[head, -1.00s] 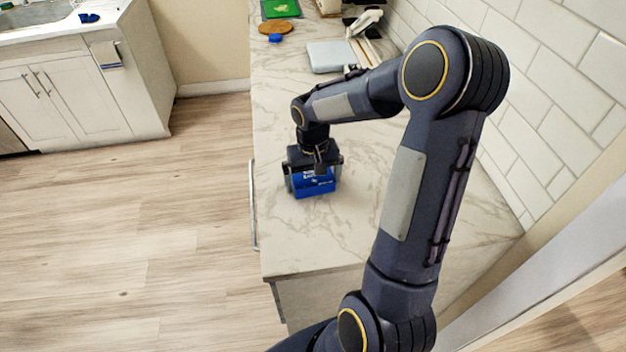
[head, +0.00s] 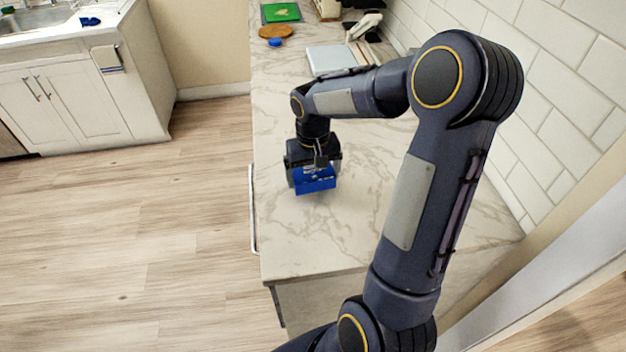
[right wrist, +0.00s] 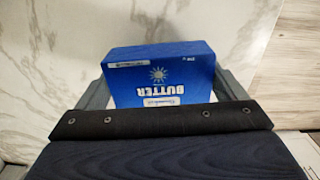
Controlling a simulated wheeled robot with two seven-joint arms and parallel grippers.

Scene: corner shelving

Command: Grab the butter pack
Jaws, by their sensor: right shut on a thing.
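The butter pack (head: 315,181) is a blue box with white print, held in my right gripper (head: 314,174) over the near part of the marble counter. In the right wrist view the butter pack (right wrist: 162,78) shows its "BUTTER" label upside down, between the two grey fingers of the right gripper (right wrist: 164,92), one at each side. The right gripper is shut on it. Part of the pack is hidden by the gripper body. How far the pack is above the counter is hard to tell. My left gripper is not in view.
The marble counter (head: 345,235) is clear around the pack. Further back are a grey flat box (head: 330,58), a round brown board (head: 277,32), a small blue item (head: 274,43) and a green board (head: 281,11). A tiled wall (head: 570,90) bounds the right side.

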